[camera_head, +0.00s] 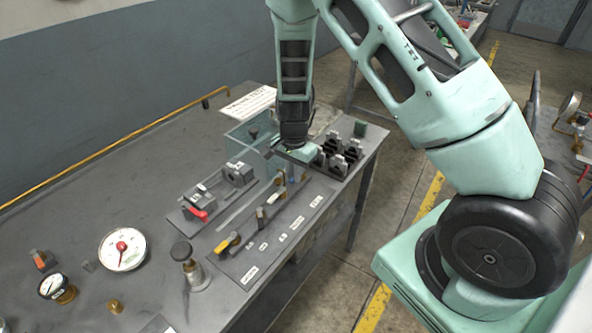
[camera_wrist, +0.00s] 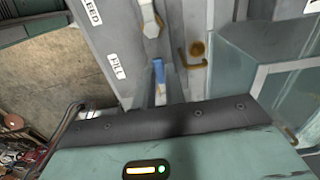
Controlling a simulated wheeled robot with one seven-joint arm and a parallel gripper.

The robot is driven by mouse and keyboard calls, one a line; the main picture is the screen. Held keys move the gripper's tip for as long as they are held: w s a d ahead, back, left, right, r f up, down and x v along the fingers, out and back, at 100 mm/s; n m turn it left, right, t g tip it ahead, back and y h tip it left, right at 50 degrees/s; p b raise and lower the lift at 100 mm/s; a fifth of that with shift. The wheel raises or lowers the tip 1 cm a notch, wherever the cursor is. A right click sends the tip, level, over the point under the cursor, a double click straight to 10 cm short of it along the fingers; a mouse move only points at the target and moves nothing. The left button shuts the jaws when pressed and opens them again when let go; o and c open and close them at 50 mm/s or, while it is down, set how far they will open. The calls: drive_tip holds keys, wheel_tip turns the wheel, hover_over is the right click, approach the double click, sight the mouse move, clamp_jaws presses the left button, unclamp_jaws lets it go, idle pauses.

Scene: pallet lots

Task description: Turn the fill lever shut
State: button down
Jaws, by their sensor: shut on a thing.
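The fill lever (camera_wrist: 159,72) has a blue end and shows in the wrist view, beside the FILL label (camera_wrist: 116,66) on the grey panel (camera_wrist: 125,40). My gripper (camera_head: 292,153) is over the far end of the lever row in the head view. It is shut on the fill lever. How far the lever is turned is hard to tell.
A pale lever (camera_wrist: 150,20) by the BLEED label stands close by. A clear-walled box (camera_head: 250,137) is left of my gripper, and black switches (camera_head: 340,153) are right. A yellow-handled lever (camera_head: 228,243), red-handled valve (camera_head: 197,214) and gauge (camera_head: 122,249) are nearer.

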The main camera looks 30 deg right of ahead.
drive_tip(key=shift+w+m, duration=0.15)
drive_tip(key=shift+m, duration=0.15)
drive_tip(key=c, duration=1.5)
unclamp_jaws()
drive_tip(key=shift+o, duration=0.2)
